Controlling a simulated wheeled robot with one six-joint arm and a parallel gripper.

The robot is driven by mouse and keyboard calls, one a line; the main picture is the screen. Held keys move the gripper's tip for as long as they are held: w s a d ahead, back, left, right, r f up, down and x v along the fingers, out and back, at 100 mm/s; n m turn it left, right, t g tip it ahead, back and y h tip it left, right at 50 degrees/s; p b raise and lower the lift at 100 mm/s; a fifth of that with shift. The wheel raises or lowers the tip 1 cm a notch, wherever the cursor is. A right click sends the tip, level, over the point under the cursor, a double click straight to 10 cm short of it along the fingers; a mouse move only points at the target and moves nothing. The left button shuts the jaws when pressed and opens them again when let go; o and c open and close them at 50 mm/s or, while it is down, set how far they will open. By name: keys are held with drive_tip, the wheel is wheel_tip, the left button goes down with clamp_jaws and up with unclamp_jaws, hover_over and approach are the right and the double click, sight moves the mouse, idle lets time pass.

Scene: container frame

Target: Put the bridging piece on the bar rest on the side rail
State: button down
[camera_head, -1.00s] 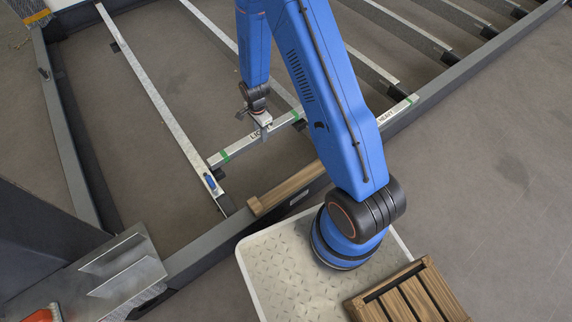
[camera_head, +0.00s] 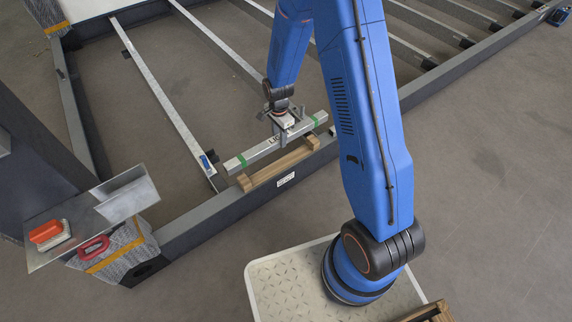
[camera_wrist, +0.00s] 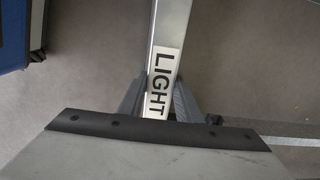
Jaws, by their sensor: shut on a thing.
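The bridging piece (camera_head: 256,152) is a silver bar with green bands near its ends. My gripper (camera_head: 282,138) is shut on it near the middle. In the wrist view the bridging piece (camera_wrist: 171,42) runs between the fingers of my gripper (camera_wrist: 160,100), with a "LIGHT" label facing up. The wooden bar rest (camera_head: 282,166), with a raised block at each end, lies along the near side rail (camera_head: 215,208). The bar is roughly parallel to the rest and on its far side in the picture. I cannot tell its height or whether they touch.
A cross member (camera_head: 160,95) with a blue fitting (camera_head: 206,161) ends left of the bar. A metal sheet (camera_head: 100,212) with an orange-handled tool (camera_head: 48,232) is at lower left. Right of the rail is open floor (camera_head: 480,190).

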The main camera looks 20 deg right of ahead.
wheel_tip(320, 180, down, 4)
drive_tip(key=shift+s+f, duration=0.15)
drive_tip(key=shift+f, duration=2.75)
drive_tip(key=c, duration=1.3)
unclamp_jaws()
drive_tip(key=shift+f, duration=0.1)
